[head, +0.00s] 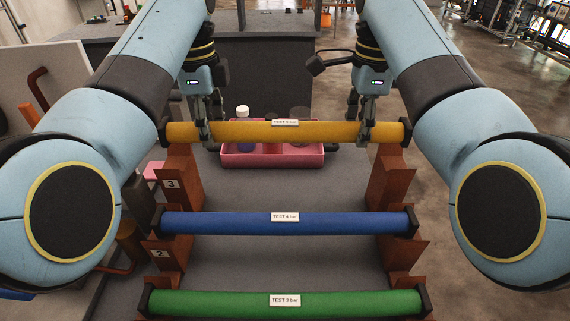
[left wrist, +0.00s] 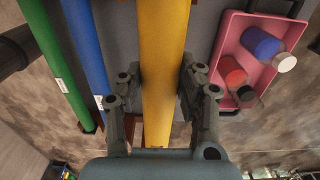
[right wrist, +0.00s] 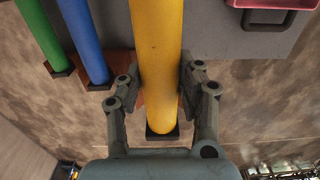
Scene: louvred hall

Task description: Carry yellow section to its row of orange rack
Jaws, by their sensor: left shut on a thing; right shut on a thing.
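The yellow section (head: 250,131), a long bar with black end caps and a white label, lies level across the top of the orange rack (head: 390,181) in the head view. My left gripper (head: 205,134) is shut on it near its left end. My right gripper (head: 365,136) is shut on it near its right end. In the left wrist view the yellow section (left wrist: 163,60) runs between both fingers; in the right wrist view (right wrist: 156,60) its black end cap shows just past the fingers. Whether it rests on the rack's top row or hangs just above, I cannot tell.
A pink tray (head: 312,157) with bottles stands behind the yellow section. Grey tabletop (head: 285,190) shows between the rack's sides.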

